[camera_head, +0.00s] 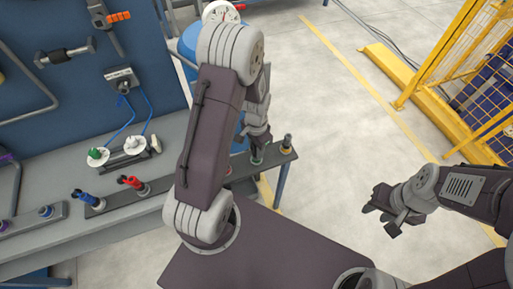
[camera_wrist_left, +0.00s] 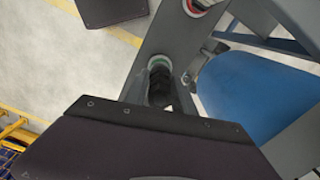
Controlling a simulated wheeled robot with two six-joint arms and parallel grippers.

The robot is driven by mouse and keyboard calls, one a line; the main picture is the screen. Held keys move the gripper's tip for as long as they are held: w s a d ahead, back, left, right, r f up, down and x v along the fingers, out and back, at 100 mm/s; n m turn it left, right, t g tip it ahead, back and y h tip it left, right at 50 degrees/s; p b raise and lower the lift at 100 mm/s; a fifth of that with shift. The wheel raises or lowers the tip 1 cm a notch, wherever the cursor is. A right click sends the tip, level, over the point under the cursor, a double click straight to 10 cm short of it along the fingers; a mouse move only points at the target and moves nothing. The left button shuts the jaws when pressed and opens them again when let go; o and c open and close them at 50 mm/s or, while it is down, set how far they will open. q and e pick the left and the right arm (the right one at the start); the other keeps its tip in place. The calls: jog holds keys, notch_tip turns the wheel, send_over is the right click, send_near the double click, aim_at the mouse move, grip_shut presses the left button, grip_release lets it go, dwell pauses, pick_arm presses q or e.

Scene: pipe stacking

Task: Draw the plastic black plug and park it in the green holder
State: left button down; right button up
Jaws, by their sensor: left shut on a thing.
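The black plug (camera_wrist_left: 160,86) stands at the green holder (camera_wrist_left: 158,62) in the left wrist view, its lower end at or in the green ring. I cannot tell how deep it sits. My left gripper (camera_head: 257,141) is shut on the plug, directly above the green holder (camera_head: 257,158) on the narrow grey bar. The plug is mostly hidden by the gripper in the head view. My right gripper (camera_head: 384,212) is open and empty, out over the floor at the right.
Another dark plug (camera_head: 287,143) stands at the bar's right end. A red-ringed holder (camera_wrist_left: 196,5) is beside the green one. Blue (camera_head: 87,198) and red (camera_head: 131,183) plugs stand on the bench. A yellow fence (camera_head: 455,70) stands at the far right.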

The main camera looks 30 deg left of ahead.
pick_arm(q)
jog(key=shift+f+b, duration=0.7)
jog(key=shift+f, duration=0.3)
jog(key=c, duration=1)
grip_release()
jog(key=shift+o, duration=0.2)
notch_tip(320, 180, up, 9)
jog(key=shift+r+p, duration=0.1)
jog(key=shift+p, duration=0.25)
